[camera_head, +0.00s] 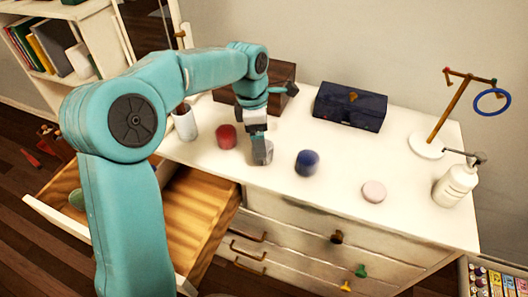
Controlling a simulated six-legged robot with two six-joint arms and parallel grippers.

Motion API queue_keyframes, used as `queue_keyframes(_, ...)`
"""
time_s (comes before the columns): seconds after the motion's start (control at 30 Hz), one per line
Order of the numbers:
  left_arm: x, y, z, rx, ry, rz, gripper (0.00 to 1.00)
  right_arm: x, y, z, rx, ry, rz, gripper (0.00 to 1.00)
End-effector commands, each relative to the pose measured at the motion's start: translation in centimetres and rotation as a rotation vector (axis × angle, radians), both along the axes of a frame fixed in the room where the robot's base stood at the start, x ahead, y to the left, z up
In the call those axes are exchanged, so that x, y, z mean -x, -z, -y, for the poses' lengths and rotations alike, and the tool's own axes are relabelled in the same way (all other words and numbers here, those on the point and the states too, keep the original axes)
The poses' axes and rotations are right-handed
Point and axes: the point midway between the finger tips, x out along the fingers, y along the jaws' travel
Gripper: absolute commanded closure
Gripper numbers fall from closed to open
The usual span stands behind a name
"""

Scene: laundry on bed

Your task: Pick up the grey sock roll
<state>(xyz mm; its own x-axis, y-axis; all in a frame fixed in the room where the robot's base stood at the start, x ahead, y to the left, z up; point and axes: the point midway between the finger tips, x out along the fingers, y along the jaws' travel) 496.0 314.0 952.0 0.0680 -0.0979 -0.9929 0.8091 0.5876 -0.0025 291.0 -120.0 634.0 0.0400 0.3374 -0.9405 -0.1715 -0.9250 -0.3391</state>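The grey sock roll (263,156) is on the white dresser top, between a red roll (226,136) and a dark blue roll (307,163). My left gripper (258,141) points down right at the grey roll and hides its upper part. The fingertips are small and partly blend with the roll, so I cannot tell whether they are open or closed on it. My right gripper is not in view.
A pale pink roll (374,192), white bottle (455,187), hook stand (428,147) and dark blue box (350,107) are on the dresser top. A brown box (283,73) and white cup (185,123) are behind my arm. An open drawer (200,200) juts out at left.

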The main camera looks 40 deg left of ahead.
Motion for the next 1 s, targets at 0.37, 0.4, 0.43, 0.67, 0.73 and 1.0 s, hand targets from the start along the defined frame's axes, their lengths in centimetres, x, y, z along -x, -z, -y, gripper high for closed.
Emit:
queue_keyframes(0.37,-0.4,4.7,0.6,0.000,-0.001,-0.003,0.12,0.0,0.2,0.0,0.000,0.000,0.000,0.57)
queue_keyframes(0.4,-0.5,5.1,0.7,0.000,-0.001,-0.001,0.12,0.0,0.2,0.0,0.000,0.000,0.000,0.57)
queue_keyframes(0.43,-0.5,5.4,0.7,-0.001,-0.001,-0.001,0.12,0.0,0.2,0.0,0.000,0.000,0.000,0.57)
queue_keyframes(0.67,-0.6,5.6,0.7,-0.001,0.000,0.001,0.12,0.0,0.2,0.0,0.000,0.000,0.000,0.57)
queue_keyframes(0.73,-0.6,5.6,0.7,-0.001,0.000,0.001,0.22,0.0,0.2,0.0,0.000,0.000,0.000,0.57)
queue_keyframes(1.0,-0.6,5.6,0.7,-0.001,0.000,0.001,0.71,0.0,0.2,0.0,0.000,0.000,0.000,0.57)
